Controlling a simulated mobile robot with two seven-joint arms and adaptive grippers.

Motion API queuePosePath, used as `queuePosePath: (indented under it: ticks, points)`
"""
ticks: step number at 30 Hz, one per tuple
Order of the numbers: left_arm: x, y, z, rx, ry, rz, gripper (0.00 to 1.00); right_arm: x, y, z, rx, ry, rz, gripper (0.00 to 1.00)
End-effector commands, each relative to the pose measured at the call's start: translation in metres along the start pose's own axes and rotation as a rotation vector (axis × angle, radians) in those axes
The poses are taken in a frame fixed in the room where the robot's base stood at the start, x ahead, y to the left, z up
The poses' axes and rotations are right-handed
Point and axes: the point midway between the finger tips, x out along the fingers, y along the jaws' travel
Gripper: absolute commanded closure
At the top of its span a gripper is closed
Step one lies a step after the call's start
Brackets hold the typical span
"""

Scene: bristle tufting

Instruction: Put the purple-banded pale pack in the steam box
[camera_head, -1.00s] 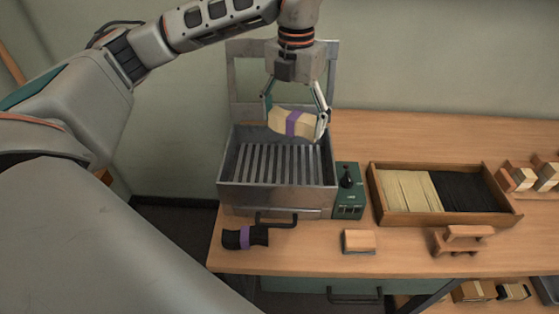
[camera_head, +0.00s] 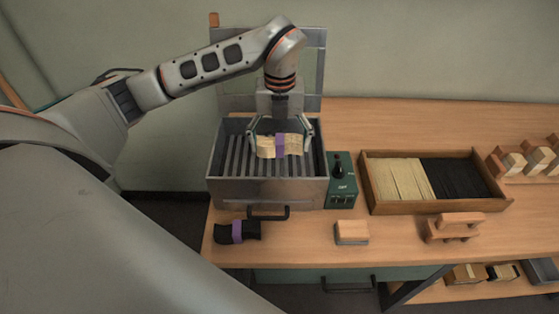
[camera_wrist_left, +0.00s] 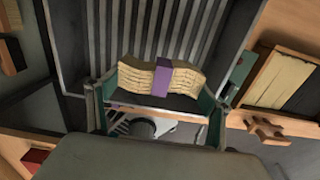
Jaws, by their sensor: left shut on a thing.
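The pale pack (camera_head: 266,146) with a purple band is held between the fingers of my left gripper (camera_head: 280,143), inside the walls of the open steam box (camera_head: 268,190). In the left wrist view the pack (camera_wrist_left: 138,77) lies across the fingers, with the slatted rack (camera_wrist_left: 150,30) behind it. I cannot tell whether the pack touches the rack. The box lid (camera_head: 318,75) stands raised at the back. My right gripper is not in view.
A black pack (camera_head: 237,232) with a purple band lies in front of the box. A green control unit (camera_head: 341,190) stands at its right. A wooden tray (camera_head: 440,207) of pale and black bristles, a small block (camera_head: 351,232) and a wooden stand (camera_head: 455,228) are further right.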

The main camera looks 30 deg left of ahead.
Motion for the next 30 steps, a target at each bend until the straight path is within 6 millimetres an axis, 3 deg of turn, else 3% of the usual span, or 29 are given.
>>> queuePosePath:
  ticks: [3,8,15,29,30]
  points:
    - [0.020,0.000,-0.001,0.000,0.003,0.000,0.43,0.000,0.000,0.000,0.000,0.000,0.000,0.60]
    - [0.031,0.000,0.000,0.001,-0.001,-0.001,0.43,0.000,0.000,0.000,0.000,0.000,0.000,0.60]
    - [0.062,0.000,0.000,0.001,0.002,0.000,0.43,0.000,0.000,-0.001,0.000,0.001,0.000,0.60]
    - [0.071,0.000,0.001,0.001,-0.002,0.000,0.43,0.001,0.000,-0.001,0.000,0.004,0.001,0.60]
    - [0.071,0.000,0.001,0.001,-0.002,0.000,0.13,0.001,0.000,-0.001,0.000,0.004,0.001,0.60]
